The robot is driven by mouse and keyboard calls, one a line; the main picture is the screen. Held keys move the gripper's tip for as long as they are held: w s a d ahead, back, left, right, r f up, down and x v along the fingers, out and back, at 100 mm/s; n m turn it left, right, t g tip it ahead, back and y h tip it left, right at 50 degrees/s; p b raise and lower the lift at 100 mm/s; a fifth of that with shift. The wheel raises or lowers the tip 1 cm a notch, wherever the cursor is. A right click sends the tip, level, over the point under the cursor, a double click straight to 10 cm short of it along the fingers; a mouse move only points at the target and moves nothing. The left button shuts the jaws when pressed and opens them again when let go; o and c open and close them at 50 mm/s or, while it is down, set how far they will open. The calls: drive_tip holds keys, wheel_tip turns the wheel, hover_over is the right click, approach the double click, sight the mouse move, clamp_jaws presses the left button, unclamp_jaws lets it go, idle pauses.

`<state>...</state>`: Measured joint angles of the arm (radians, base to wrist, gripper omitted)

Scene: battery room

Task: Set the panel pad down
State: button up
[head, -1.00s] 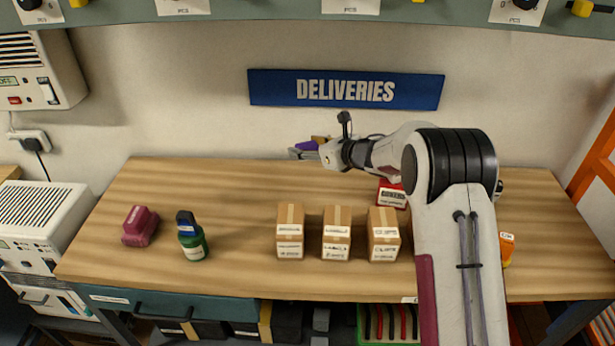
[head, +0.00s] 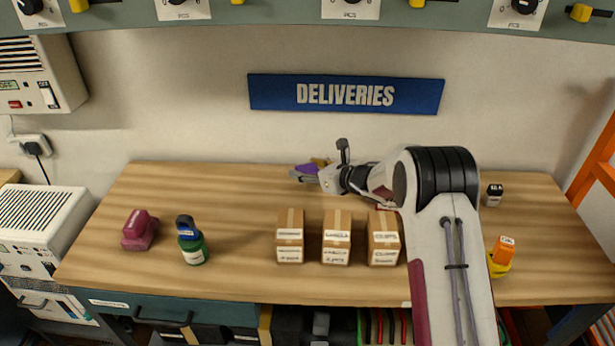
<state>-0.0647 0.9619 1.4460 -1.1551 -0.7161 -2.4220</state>
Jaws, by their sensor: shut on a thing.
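My gripper (head: 304,174) is in the head view, in front of the wall below the blue sign and over the back middle of the table. It is shut on a small purple piece (head: 308,168), which I take for the panel pad. Only part of the purple piece shows; the grey fingers hide the rest. A small yellow-brown patch (head: 319,162) shows beside it. I cannot tell whether the pad touches the wooden table (head: 210,190) or hangs above it.
Three cardboard boxes (head: 290,236) stand in a row at the front middle. A maroon block (head: 140,229) and a green bottle (head: 193,247) stand left. A dark bottle (head: 494,195) and an orange item (head: 504,249) on a yellow one stand right. The back left is clear.

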drive_tip(key=shift+f, duration=1.45)
drive_tip(key=shift+f, duration=0.15)
drive_tip(key=o, duration=1.1)
drive_tip(key=shift+s+d+r, duration=0.4)
drive_tip(key=shift+d+r, duration=0.05)
drive_tip(key=shift+v, duration=3.1)
